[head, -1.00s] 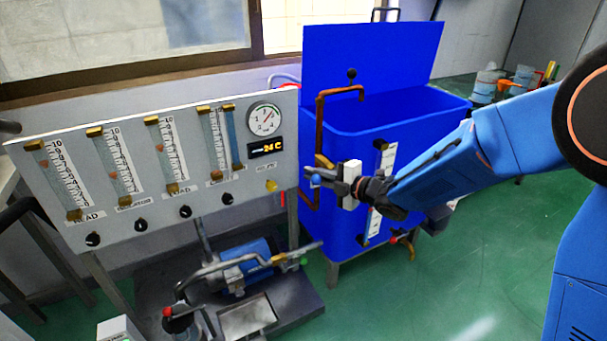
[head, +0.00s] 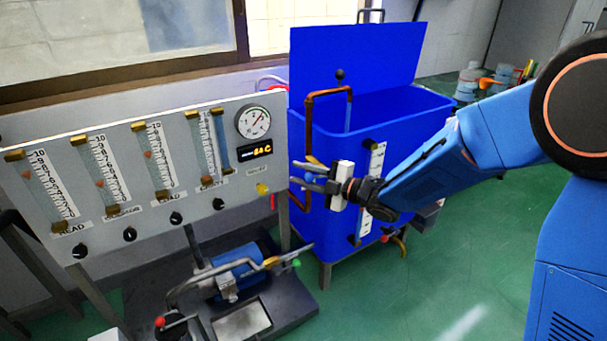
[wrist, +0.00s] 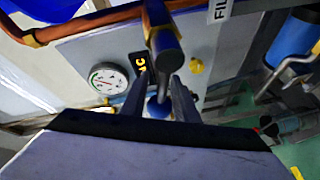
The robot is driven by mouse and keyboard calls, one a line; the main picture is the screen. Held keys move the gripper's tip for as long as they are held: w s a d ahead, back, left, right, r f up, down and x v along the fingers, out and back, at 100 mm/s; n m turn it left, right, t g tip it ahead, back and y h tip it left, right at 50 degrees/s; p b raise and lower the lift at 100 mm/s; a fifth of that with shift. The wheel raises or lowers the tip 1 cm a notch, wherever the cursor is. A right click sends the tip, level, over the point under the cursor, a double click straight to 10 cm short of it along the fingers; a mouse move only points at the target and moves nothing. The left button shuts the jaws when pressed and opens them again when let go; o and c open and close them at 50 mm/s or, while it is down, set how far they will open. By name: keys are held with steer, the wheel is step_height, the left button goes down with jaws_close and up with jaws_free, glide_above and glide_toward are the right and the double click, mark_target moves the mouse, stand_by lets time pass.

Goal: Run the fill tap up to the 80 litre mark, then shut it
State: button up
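The fill tap is a brass valve (head: 313,161) on a copper pipe (head: 309,120) at the left of the blue tank (head: 328,228). A thin pale stream of water (head: 347,117) falls from the spout into the tank. My gripper (head: 309,177) is at the tap, its fingers apart on either side of the lever's blue knob (wrist: 158,108). The wrist view shows my gripper (wrist: 161,92) open around it; contact is unclear. The tank's white level scale (head: 374,172) is partly covered by my gripper and arm; its marks are too small to read.
A flow-meter panel (head: 100,225) with a round gauge (head: 253,122) and yellow button (head: 262,188) stands close left. A pump (head: 238,275) sits low in front. A red-handled drain valve (head: 386,239) is below the tank. Green floor is free at front right.

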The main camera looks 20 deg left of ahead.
steer(key=shift+w+d, duration=0.1)
steer(key=shift+w, duration=0.05)
steer(key=shift+d, duration=0.45)
steer(key=v, duration=1.6)
steer(key=shift+s+d, duration=0.2)
steer(key=shift+s, duration=0.05)
